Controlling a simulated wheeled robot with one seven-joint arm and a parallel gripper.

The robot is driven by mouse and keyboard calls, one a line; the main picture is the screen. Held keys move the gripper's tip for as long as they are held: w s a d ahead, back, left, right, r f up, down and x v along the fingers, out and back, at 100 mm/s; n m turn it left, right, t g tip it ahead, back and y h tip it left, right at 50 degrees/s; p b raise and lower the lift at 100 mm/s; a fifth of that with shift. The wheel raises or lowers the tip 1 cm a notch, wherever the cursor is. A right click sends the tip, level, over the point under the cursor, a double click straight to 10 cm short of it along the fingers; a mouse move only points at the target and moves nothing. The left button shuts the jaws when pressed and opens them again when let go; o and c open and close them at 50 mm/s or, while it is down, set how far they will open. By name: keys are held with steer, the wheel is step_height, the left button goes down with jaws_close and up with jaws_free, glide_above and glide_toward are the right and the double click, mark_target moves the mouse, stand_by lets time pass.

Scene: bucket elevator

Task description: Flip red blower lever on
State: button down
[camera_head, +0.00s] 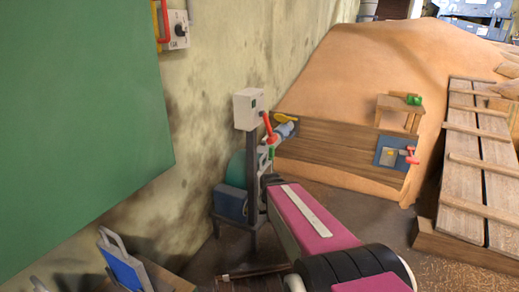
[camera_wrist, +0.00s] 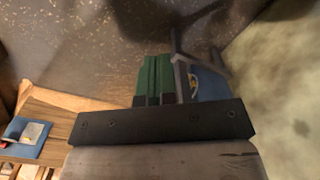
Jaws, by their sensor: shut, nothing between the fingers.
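A red lever (camera_head: 268,127) sticks out at the lower right of a pale grey control box (camera_head: 248,108), which stands on a dark post (camera_head: 251,160) by the wall in the head view. In that view my arm reaches toward the post, and its dark end is below the lever, apart from it as far as I can tell. The red lever cannot be made out in the wrist view.
A blue motor (camera_head: 231,203) sits beside the post, low by the wall. A blue panel (camera_head: 391,153) with another red handle (camera_head: 411,156) is on the wooden boards at right. A large green board (camera_head: 75,110) fills the left. A plank ramp (camera_head: 478,150) stands at right.

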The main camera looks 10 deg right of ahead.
steer(key=shift+w, duration=0.1)
steer(key=w+r+n+h, duration=0.2)
steer(key=w+r+h, duration=0.1)
steer(key=w+h, duration=0.35)
steer(key=w+r+n+h, duration=0.3)
steer(key=w+h, duration=0.3)
steer(key=w, duration=0.1)
steer(key=w+a+r+t+h, duration=0.4)
steer(key=w+a+r+h, duration=0.4)
steer(key=a+r, duration=0.4)
steer(key=shift+a, duration=0.15)
